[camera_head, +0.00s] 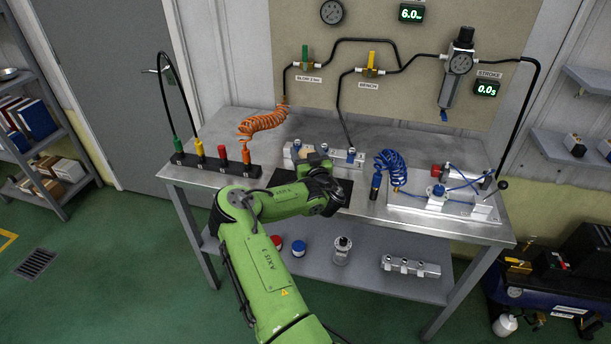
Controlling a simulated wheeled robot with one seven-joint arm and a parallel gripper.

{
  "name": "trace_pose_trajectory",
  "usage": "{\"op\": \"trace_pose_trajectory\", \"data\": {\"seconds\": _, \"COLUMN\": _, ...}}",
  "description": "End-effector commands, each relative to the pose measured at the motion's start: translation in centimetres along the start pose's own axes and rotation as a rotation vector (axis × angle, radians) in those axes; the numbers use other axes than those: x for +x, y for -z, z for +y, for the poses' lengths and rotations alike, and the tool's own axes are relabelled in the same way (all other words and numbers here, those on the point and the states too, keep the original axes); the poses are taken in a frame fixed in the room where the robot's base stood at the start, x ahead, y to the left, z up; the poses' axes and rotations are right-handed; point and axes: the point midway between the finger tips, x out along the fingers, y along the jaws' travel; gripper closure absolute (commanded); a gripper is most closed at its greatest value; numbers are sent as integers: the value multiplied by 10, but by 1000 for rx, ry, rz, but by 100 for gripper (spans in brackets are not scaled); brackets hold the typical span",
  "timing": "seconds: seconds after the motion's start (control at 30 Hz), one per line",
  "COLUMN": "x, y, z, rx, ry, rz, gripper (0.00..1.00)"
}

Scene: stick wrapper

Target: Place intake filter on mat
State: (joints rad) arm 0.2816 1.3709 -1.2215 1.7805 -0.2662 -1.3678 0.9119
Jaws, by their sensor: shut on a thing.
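The black mat (346,187) lies on the metal bench top near its front edge, partly covered by my arm. My green arm reaches across the bench front. My dark gripper (322,188) is at the mat, seen from behind and above. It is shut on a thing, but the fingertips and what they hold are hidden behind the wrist. I cannot make out the intake filter, nor whether the held thing touches the mat.
A valve block (303,152) stands behind the mat. A black rack (215,164) with colored fittings is left, a blue coiled hose (390,168) and fixture plate (440,205) right. The lower shelf (315,268) holds a clear jar (342,250), caps and a metal manifold (410,266).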

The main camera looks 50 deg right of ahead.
Motion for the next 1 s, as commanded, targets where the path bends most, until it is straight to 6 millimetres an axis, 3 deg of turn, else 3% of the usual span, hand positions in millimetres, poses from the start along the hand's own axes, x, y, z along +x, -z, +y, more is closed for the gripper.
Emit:
{"op": "trace_pose_trajectory", "data": {"seconds": 0.2, "x": 0, "y": -56, "z": 0, "rx": 4, "ry": -1, "rz": 0, "gripper": 63}}
{"op": "trace_pose_trajectory", "data": {"seconds": 0.5, "x": 0, "y": -100, "z": 0, "rx": 2, "ry": -1, "rz": 0, "gripper": 63}}
{"op": "trace_pose_trajectory", "data": {"seconds": 0.83, "x": 0, "y": -102, "z": 0, "rx": 1, "ry": 0, "rz": 0, "gripper": 63}}
{"op": "trace_pose_trajectory", "data": {"seconds": 0.87, "x": 0, "y": -102, "z": -1, "rx": 2, "ry": 0, "rz": 0, "gripper": 31}}
{"op": "trace_pose_trajectory", "data": {"seconds": 1.0, "x": 0, "y": -102, "z": -1, "rx": 1, "ry": 1, "rz": 0, "gripper": 10}}
